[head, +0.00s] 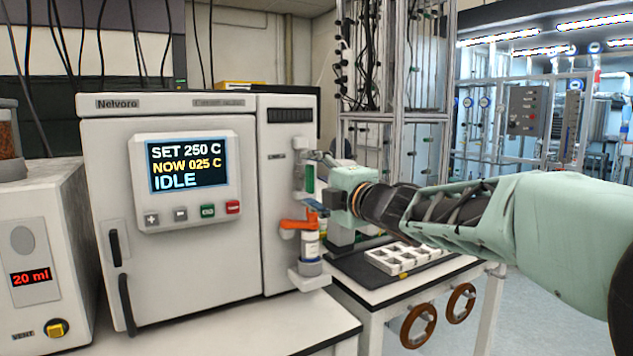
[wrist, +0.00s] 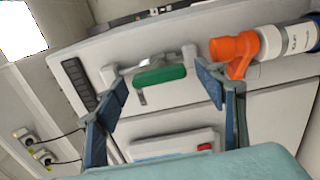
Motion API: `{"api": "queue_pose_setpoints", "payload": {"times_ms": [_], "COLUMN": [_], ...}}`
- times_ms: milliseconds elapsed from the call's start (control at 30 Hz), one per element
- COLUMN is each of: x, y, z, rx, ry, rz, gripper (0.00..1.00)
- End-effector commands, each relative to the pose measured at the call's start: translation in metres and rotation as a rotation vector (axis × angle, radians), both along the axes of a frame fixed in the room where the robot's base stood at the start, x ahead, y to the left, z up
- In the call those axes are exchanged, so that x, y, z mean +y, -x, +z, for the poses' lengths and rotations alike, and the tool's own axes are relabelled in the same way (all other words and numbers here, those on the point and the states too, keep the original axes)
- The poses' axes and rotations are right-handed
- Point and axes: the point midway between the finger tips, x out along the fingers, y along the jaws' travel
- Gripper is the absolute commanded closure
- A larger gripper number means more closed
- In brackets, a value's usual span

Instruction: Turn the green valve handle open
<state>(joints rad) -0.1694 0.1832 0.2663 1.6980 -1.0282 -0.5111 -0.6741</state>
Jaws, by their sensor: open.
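The green valve handle (head: 309,178) is on the right side of the white reactor's front, upright in the head view. In the wrist view the green handle (wrist: 160,77) is a short bar lying between my two fingertips, with a gap at each end. My gripper (head: 316,184) is open in front of the handle, fingers spread above and below it. The open blue-tipped fingers also show in the wrist view (wrist: 162,84). How far the fingertips are from the handle in depth I cannot tell.
An orange handle (head: 298,225) sits just below, above a white labelled cylinder (head: 310,244), close to my lower finger. The reactor display (head: 188,165) reads IDLE. A white rack (head: 405,257) lies on the dark bench to the right. A "20 ml" unit (head: 35,255) stands left.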

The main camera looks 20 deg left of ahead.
Motion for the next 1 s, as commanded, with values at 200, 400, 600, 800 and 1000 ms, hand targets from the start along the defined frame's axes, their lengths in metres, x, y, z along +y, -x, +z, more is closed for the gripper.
{"api": "queue_pose_setpoints", "payload": {"times_ms": [200,400,600,800,1000], "x": [-0.006,-0.027,-0.048,-0.057,-0.057], "y": [0.004,0.023,0.040,0.048,0.049], "z": [0.001,0.001,0.000,0.000,0.000], "rx": [-0.001,-0.001,-0.001,0.000,0.000], "ry": [0.001,0.000,0.001,0.000,0.000], "rz": [-0.002,-0.002,-0.002,0.000,0.000], "gripper": [0.36,0.36,0.36,0.36,0.36]}}
